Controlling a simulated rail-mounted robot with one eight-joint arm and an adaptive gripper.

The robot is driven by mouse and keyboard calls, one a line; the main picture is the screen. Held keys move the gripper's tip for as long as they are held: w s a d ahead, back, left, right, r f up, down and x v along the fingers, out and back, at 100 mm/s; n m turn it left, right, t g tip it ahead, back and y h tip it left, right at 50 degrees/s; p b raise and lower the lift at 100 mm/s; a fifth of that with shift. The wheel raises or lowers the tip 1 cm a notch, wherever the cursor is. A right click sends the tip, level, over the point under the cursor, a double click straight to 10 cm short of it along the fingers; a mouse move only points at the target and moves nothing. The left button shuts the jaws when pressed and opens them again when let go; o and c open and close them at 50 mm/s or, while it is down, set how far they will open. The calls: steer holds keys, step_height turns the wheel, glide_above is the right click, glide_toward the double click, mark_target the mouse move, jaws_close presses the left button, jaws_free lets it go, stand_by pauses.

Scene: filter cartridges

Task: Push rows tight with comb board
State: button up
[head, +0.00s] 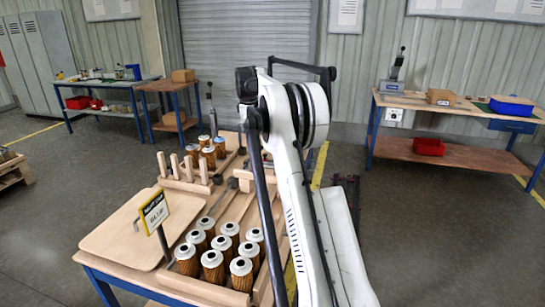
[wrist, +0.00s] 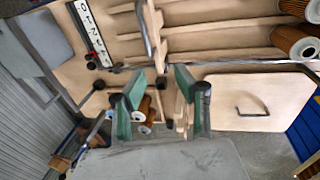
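The wooden comb board (head: 187,185), with several upright teeth, stands across the table behind the near group of cartridges. Several brown filter cartridges with white tops (head: 213,262) stand in rows in the near part of the wooden tray (head: 234,207). A few more cartridges (head: 207,151) stand at the far end. In the wrist view, my gripper (wrist: 162,104) has its two green fingers apart, with no object clearly held between them. Wooden teeth and cartridges (wrist: 146,110) show beyond the fingers. In the head view my arm hides the gripper and the tray's right side.
A flat wooden board with a handle (head: 112,235) lies left of the tray; it also shows in the wrist view (wrist: 262,82). A yellow-and-black sign (head: 154,212) stands beside the near cartridges. Side benches (head: 455,154) stand apart, with open floor between.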

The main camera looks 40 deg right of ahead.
steer(key=d+f, duration=0.2)
steer(key=f, duration=0.3)
steer(key=d+f, duration=0.2)
steer(key=f, duration=0.3)
steer(key=w+d+f, duration=0.1)
steer(key=d+f, duration=0.2)
steer(key=f, duration=0.2)
steer(key=shift+w+d+f+p, duration=0.1)
steer(key=shift+f+p, duration=0.25)
steer(key=shift+p, duration=0.05)
jaws_close()
